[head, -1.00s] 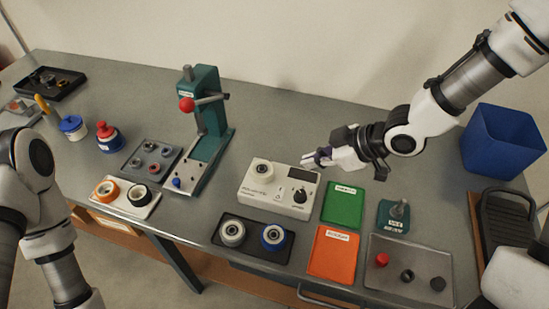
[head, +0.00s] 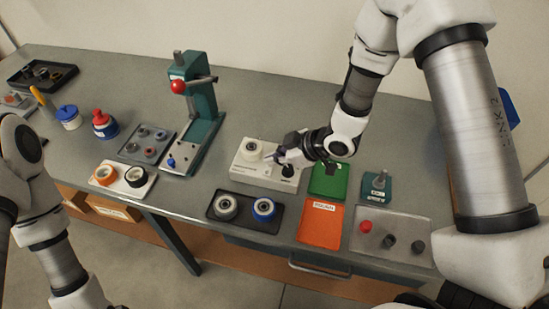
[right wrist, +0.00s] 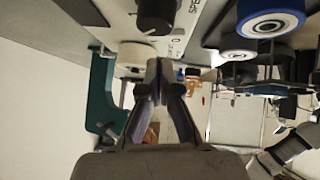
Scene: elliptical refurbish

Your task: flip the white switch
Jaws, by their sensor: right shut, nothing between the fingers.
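In the right wrist view, the box's labelled panel (right wrist: 185,25) and black knob (right wrist: 157,14) fill the top. My right gripper (head: 274,157) is shut and empty, its tips over the middle of the box, between bearing and knob. Its shut fingers also show in the right wrist view (right wrist: 158,72). The switch is too small or covered to make out; contact with it cannot be told. My left gripper is out of view.
A black tray (head: 212,211) with two wheels lies in front of the box. A green pad (head: 327,182) and an orange pad (head: 320,224) lie to its right. A teal press (head: 200,100) with a red knob stands to the left.

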